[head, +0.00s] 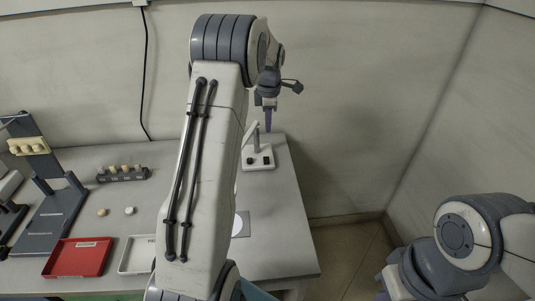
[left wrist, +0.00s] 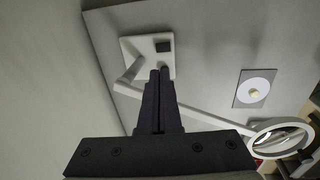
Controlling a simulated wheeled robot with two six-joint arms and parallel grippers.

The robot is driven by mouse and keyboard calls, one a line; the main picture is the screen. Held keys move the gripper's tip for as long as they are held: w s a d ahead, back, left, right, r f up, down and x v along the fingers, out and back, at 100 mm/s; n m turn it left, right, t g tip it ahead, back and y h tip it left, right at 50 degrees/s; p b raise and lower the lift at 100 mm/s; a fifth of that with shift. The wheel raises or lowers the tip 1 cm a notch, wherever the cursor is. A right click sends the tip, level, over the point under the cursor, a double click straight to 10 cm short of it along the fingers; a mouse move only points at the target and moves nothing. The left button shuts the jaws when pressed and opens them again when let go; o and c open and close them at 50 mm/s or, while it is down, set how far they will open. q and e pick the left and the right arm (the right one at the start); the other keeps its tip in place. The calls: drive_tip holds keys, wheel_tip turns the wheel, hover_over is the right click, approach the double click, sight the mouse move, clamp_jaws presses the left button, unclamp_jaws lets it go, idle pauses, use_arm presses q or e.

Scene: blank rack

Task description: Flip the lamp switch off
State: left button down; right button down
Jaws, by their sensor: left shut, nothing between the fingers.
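The lamp's white base (head: 262,165) stands on the right part of the table, below my left gripper in the head view. Two small dark spots show on the base there. In the left wrist view the base (left wrist: 133,48) carries a dark square switch (left wrist: 163,45). A white lamp arm runs from it to a ring-shaped lamp head (left wrist: 262,133). My left gripper (head: 268,127) points down above the base, shut and empty. Its dark fingers (left wrist: 160,72) overlap the base's near edge in the wrist view; I cannot tell whether they touch. My right gripper is out of view.
A grey plate with a white disc (left wrist: 246,94) lies beside the lamp. A red tray (head: 80,258), a white tray (head: 130,256), a dark rack (head: 122,175) and a dark stand (head: 50,215) are on the left. The wall is behind; the table's right edge is near the lamp.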

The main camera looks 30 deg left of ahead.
sight(267, 158)
use_arm(q)
drive_tip(key=shift+a, duration=0.15)
drive_tip(key=f, duration=0.4)
drive_tip(key=w+f+p, duration=0.1)
drive_tip(key=f, duration=0.4)
drive_tip(key=a+f+p, duration=0.1)
drive_tip(key=f, duration=0.3)
drive_tip(key=shift+w+a+f, duration=0.1)
drive_tip(key=shift+w+f, duration=0.3)
